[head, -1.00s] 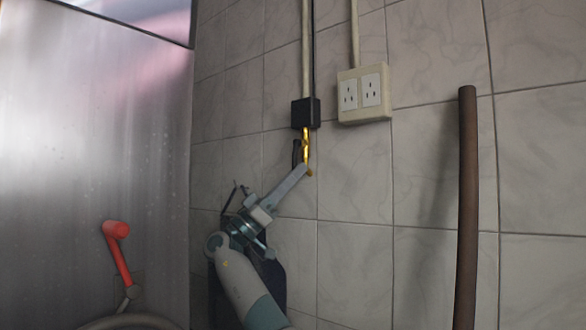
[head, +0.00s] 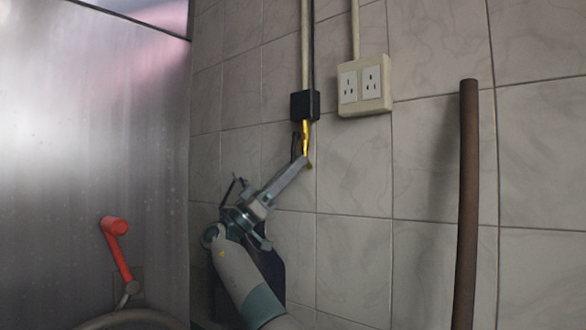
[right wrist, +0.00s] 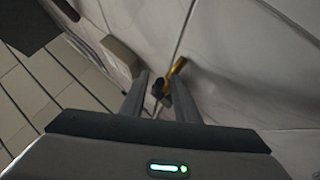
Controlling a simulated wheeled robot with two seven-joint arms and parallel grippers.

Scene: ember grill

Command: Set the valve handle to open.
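A yellow valve handle (head: 306,138) points down along the tiled wall, just under a small black box. My right gripper (head: 303,163) reaches up to its lower end, and the fingertips overlap it in the head view. In the right wrist view the yellow handle (right wrist: 175,68) lies by the tip of the right-hand finger, and a small dark part (right wrist: 158,88) shows between the fingers. The two fingers (right wrist: 160,85) stand apart with a gap between them. I cannot tell whether they touch the handle. My left gripper is not in view.
The black box (head: 305,105) hangs on a thin vertical pipe. A socket plate (head: 364,85) is to its right. A brown vertical pole (head: 468,200) stands further right. A red handle-like piece (head: 116,245) is in front of the shiny panel (head: 90,130) at left. The wall between socket and pole is bare.

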